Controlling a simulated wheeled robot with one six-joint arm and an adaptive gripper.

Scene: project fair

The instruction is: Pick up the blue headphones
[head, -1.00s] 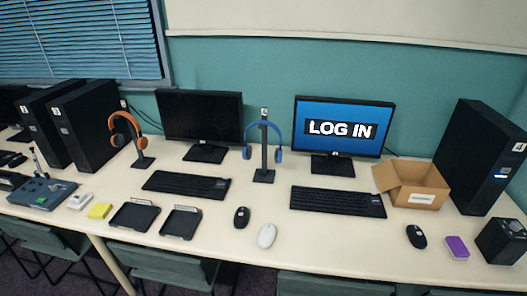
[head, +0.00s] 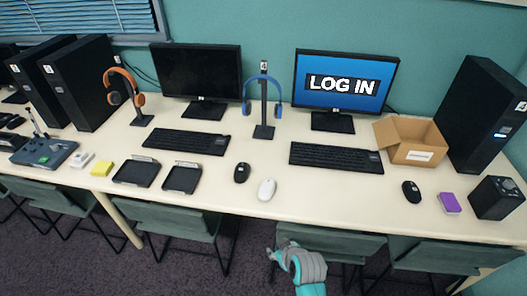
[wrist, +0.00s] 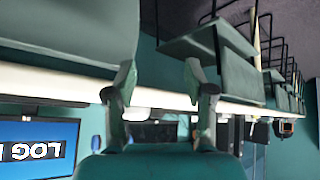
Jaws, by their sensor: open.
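The blue headphones (head: 247,107) hang on a dark upright stand (head: 264,131) near the back of the table, between the two monitors in the head view. My gripper (head: 284,257) is at the bottom of the head view, in front of the table's front edge and well apart from the headphones. In the wrist view, my gripper (wrist: 160,80) shows two spread fingers with nothing between them.
Orange headphones (head: 115,98) hang farther left. An open cardboard box (head: 412,152) stands right. Chairs (head: 330,243) line the table's front.

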